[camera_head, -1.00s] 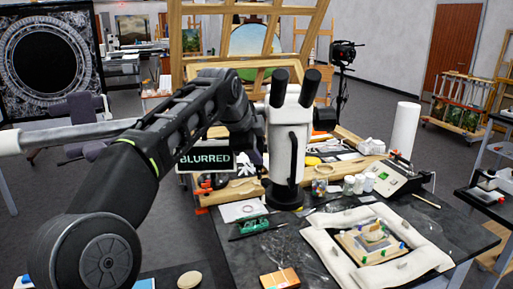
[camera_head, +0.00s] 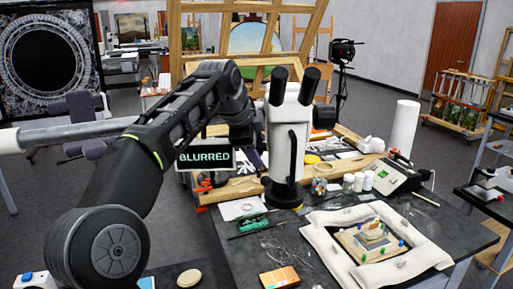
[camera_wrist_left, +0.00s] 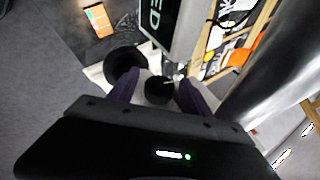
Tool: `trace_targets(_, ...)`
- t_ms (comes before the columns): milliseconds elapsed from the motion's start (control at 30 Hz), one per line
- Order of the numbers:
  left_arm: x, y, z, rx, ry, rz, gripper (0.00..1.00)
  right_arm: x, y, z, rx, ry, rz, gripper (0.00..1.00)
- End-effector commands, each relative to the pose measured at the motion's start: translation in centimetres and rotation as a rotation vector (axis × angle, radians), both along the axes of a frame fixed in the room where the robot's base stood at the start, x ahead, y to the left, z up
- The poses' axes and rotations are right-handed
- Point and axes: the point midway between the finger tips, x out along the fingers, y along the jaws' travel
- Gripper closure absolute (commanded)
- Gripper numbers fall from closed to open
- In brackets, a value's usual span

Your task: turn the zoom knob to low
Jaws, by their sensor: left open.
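The white microscope (camera_head: 288,140) stands upright on the dark table, with two black eyepieces on top and a black knob (camera_head: 325,117) on its right side. A sign reading "BLURRED" (camera_head: 206,160) is at its left. My left gripper (camera_head: 243,133) is at the microscope's left side, its fingers mostly hidden in the head view. In the left wrist view, its two purplish fingers (camera_wrist_left: 160,92) are apart, with a dark round knob (camera_wrist_left: 159,90) between them. I cannot tell whether they touch it, nor read its setting. My right gripper is not in view.
A padded white frame (camera_head: 325,250) holding a gilt fragment (camera_head: 372,238) lies at the front right. An orange box (camera_head: 280,277), small jars (camera_head: 358,182) and a grey device (camera_head: 393,177) are on the table. Wooden easel bars (camera_head: 180,60) stand behind the microscope.

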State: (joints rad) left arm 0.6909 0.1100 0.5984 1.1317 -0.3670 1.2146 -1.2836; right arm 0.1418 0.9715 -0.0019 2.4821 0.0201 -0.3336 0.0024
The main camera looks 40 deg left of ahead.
Motion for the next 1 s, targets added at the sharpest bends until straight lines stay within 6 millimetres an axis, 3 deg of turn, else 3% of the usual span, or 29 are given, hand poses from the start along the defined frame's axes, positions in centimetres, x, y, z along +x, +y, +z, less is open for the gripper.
trace_targets(267,-0.2,0.0,0.4,0.001,-0.003,0.001,0.43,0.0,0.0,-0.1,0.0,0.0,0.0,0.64)
trace_targets(700,-4.0,-0.6,5.6,0.001,-0.004,0.0,0.43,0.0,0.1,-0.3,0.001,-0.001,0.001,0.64)
trace_targets(1000,-4.7,-0.6,6.3,0.0,-0.001,0.0,0.43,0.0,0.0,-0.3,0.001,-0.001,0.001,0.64)
